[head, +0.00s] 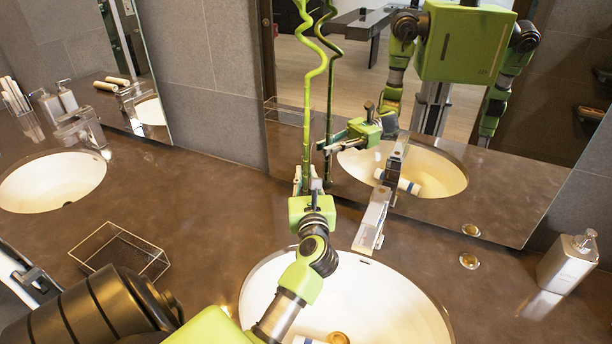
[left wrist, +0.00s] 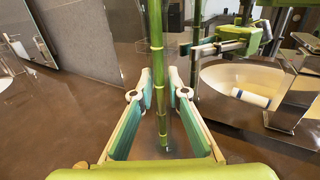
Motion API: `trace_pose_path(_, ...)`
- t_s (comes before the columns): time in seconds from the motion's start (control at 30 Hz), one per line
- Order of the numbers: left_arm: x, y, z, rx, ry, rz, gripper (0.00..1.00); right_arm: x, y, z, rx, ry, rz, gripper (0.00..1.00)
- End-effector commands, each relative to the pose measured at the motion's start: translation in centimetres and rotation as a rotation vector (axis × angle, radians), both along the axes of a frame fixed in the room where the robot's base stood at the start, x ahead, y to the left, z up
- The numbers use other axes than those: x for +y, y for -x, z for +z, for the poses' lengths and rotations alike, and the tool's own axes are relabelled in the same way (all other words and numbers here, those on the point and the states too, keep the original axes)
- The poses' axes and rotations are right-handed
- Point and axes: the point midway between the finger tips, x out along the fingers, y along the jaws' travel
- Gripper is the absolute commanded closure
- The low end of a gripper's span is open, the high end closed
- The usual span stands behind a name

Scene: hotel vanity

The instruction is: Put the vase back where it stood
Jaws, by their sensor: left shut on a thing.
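The vase shows as a tall, thin green bamboo stalk (head: 306,120) with a curled top. In the left wrist view the stalk (left wrist: 157,50) stands upright between the two green-padded fingers (left wrist: 160,95). Its lower end shows between the fingers, and I cannot tell whether it touches the counter. My right gripper is not seen directly.
The near sink (head: 420,310) with its tap (head: 373,218) lies right of my left gripper. The mirror (head: 500,205) stands close behind. The counter between the sinks is largely clear.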

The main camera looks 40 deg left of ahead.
Motion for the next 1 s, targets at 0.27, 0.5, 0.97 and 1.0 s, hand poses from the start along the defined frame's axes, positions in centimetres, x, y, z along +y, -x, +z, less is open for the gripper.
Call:
trace_pose_path(0.27,0.01,-0.02,-0.15,-0.003,-0.002,0.0,1.0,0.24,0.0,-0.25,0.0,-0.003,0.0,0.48)
trace_pose_path(0.5,0.01,-0.02,-0.39,-0.003,-0.002,0.0,1.0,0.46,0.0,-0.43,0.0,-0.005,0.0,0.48)
trace_pose_path(0.97,0.01,-0.02,-0.38,-0.003,-0.002,0.0,1.0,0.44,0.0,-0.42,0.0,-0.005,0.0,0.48)
trace_pose_path(1.0,0.01,-0.02,-0.37,-0.003,-0.002,0.0,1.0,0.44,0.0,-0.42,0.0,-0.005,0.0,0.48)
